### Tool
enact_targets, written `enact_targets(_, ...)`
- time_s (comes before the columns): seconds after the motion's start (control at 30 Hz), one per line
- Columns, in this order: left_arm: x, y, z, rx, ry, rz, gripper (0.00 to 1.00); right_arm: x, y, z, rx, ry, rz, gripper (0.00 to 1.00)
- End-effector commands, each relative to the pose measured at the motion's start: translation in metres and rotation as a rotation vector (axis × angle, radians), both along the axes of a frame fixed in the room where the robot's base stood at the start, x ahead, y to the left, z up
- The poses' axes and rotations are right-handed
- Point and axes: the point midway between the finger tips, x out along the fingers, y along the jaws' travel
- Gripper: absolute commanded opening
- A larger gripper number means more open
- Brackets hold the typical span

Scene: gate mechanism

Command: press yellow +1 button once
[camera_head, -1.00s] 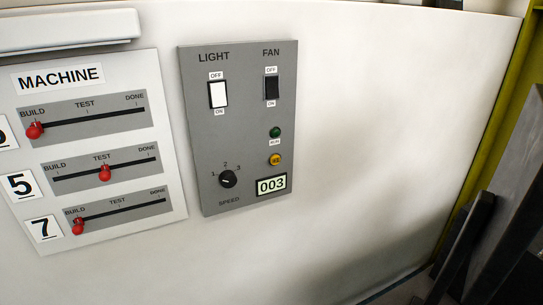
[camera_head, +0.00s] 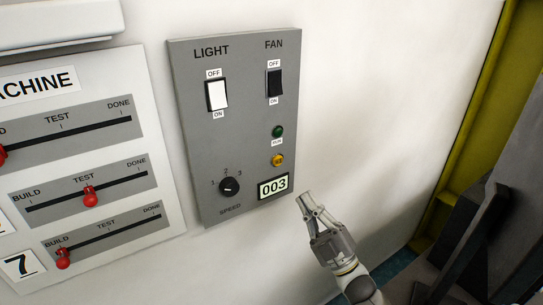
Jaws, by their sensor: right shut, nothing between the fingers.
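The yellow button (camera_head: 278,160) is small and round. It sits on the grey LIGHT/FAN panel (camera_head: 240,140), below the green RUN button (camera_head: 278,132) and above the counter display (camera_head: 273,186), which reads 003. The label on the yellow button is too small to read. My right gripper (camera_head: 305,199) is shut and empty. Its tip is just off the panel's lower right corner, to the right of and below the yellow button, and apart from it in the picture. My left gripper is not in view.
The panel also carries a white light switch (camera_head: 217,95), a black fan switch (camera_head: 275,83) and a speed knob (camera_head: 229,187). The MACHINE board (camera_head: 100,240) with red sliders is at left. Bare white wall lies to the right, then a yellow post (camera_head: 480,110).

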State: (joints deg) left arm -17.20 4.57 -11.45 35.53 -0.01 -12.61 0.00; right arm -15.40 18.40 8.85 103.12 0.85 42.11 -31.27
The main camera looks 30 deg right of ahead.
Motion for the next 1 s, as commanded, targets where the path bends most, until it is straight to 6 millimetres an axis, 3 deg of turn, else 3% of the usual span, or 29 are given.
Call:
enact_targets(0.1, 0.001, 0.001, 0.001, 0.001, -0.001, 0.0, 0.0, -0.01, 0.004, 0.026, -0.027, -0.072, 0.005, 0.0)
enact_targets(0.2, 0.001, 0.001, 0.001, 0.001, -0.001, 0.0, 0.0, -0.014, 0.005, 0.036, -0.038, -0.102, 0.005, 0.0)
enact_targets(0.63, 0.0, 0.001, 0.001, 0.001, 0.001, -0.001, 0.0, -0.013, 0.005, 0.038, -0.041, -0.11, 0.006, 0.0)
enact_targets(0.77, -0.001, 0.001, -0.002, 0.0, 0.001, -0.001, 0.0, -0.005, 0.006, 0.038, -0.041, -0.113, 0.006, 0.0)
enact_targets(1.0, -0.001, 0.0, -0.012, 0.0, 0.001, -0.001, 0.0, 0.028, 0.008, 0.036, -0.042, -0.113, 0.006, 0.0)
